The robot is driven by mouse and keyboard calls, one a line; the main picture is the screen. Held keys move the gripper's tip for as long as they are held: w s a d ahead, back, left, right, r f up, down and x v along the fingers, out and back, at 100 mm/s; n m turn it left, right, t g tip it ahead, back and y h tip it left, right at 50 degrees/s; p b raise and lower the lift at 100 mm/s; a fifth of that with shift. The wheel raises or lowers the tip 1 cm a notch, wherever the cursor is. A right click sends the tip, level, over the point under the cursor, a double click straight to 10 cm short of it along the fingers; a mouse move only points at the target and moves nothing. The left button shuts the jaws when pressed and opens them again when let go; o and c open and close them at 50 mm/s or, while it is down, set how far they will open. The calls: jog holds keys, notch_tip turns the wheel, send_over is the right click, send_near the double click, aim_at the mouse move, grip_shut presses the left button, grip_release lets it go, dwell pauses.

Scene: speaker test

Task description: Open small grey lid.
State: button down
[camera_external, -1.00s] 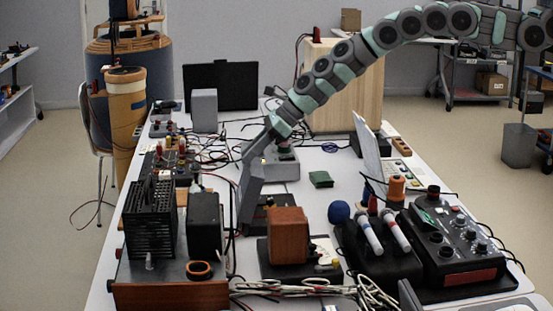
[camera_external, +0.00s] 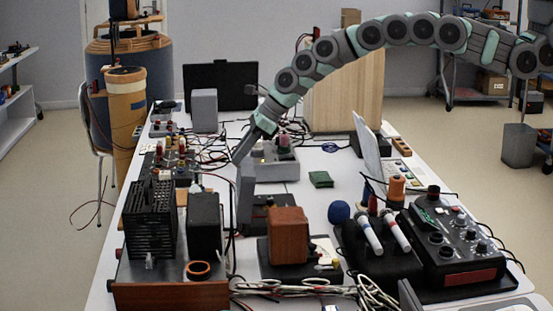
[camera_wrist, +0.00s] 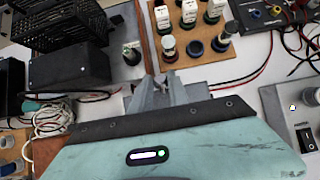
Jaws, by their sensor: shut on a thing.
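The small grey lid (camera_external: 245,192) stands steeply, nearly edge-on in the outside view, at the left of a low black unit (camera_external: 268,212) on the table. My gripper (camera_external: 238,158) reaches down from the upper right, and its fingertips meet the lid's upper edge. In the wrist view my gripper's fingers (camera_wrist: 162,94) are close together over a grey strip that looks like the lid (camera_wrist: 200,90). My gripper is shut on the lid's edge. The wrist housing hides the lower part of the lid in that view.
A black box (camera_external: 206,222) and a black ribbed unit (camera_external: 150,220) stand left of the lid. A reddish-brown block (camera_external: 288,235) stands in front to the right. Loose cables run nearby. A bare patch of table surrounds the green pad (camera_external: 320,179).

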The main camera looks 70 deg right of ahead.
jog(key=c, duration=1.4)
grip_release()
jog(key=shift+w+a+r, duration=0.1)
jog(key=shift+a+r, duration=0.1)
jog(key=shift+o, duration=0.6)
jog(key=shift+d+f, duration=0.1)
jog(key=shift+d, duration=0.1)
jog(key=p+v, duration=1)
jog(key=p, duration=0.2)
jog(key=shift+s+r+p, duration=0.25)
jog(key=shift+r+p, duration=0.1)
jog(key=shift+p, duration=0.05)
